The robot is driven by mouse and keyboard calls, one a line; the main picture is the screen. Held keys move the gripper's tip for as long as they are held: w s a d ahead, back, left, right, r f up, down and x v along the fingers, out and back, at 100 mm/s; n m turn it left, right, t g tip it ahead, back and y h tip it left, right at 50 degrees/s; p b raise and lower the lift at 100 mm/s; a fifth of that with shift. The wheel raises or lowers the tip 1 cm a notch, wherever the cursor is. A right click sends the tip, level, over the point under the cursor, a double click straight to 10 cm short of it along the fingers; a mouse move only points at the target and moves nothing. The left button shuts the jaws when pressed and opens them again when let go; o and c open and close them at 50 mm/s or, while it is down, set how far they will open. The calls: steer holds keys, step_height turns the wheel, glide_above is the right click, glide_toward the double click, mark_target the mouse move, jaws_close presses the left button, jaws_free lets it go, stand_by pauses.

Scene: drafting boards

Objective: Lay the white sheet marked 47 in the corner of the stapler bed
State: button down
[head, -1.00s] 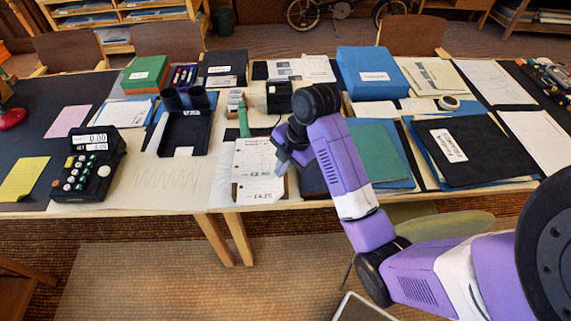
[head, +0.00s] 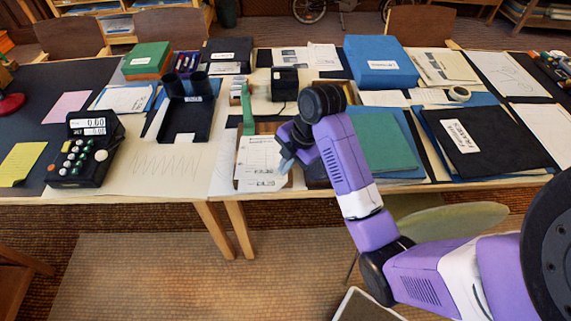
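A white sheet with printed prices (head: 259,157) lies on a wooden board (head: 237,184) at the middle front of the table. I cannot read a 47 on it or on any other sheet. A green upright arm (head: 248,112) stands at the board's back edge; this may be the stapler bed, but I cannot tell for sure. My gripper (head: 287,164) points down at the sheet's right edge. Its fingertips are small and partly hidden by the wrist, so I cannot tell whether they are open or hold the paper.
A black tray with two cylinders (head: 184,122) stands left of the board. A calculator (head: 88,150) is further left. Green and black folders (head: 384,142) lie right of my arm. A blue box (head: 381,62) stands behind.

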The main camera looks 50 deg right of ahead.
steer(key=shift+f, duration=0.4)
steer(key=c, duration=1.6)
jaws_free()
steer(key=shift+r, duration=0.1)
steer(key=shift+s+d+r, duration=0.1)
steer(key=shift+r, duration=0.35)
steer(key=p+v, duration=0.4)
steer(key=v, duration=0.2)
steer(key=shift+r+p, duration=0.35)
steer(key=shift+s, duration=0.15)
